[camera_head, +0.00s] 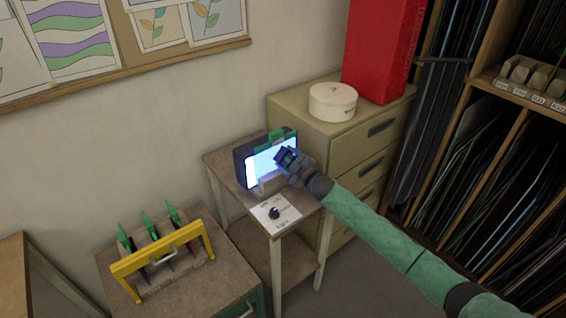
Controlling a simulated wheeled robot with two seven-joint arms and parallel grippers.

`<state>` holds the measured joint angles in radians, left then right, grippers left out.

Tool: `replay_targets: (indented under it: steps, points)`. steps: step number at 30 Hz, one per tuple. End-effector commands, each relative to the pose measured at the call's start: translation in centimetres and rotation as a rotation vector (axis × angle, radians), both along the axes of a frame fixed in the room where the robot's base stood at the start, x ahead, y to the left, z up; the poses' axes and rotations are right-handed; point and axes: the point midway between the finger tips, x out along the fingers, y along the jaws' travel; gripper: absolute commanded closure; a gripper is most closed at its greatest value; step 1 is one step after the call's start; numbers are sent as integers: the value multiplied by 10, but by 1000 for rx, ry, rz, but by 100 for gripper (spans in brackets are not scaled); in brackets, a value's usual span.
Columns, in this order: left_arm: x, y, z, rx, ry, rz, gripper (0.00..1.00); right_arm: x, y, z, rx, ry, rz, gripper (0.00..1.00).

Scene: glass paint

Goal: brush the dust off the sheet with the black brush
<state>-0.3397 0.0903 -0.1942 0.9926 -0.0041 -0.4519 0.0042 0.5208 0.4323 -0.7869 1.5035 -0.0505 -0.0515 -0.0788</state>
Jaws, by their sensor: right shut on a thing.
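A lit sheet (260,162) stands upright in a dark box on the small table, with a green piece (283,135) along its top. It glows white-blue, and no dust can be made out on it. My right gripper (287,158) is in front of the sheet's right half, shut on a small dark thing that looks like the black brush. The fingers hide most of it. I cannot tell whether it touches the sheet. My left gripper is not in view.
The small table (225,160) also holds a white card (289,217) with a black knob-like thing (274,213). A yellow-handled rack (128,264) stands at lower left. Behind are a drawer cabinet (345,146), a round white box (332,101) and a red box (378,50). Shelves fill the right.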

Motion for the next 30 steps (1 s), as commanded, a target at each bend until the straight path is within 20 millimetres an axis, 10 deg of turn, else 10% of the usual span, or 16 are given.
replay_targets:
  steps: [30]
  points:
    - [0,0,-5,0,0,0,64,26,-33,1,0,-1,-1,68]
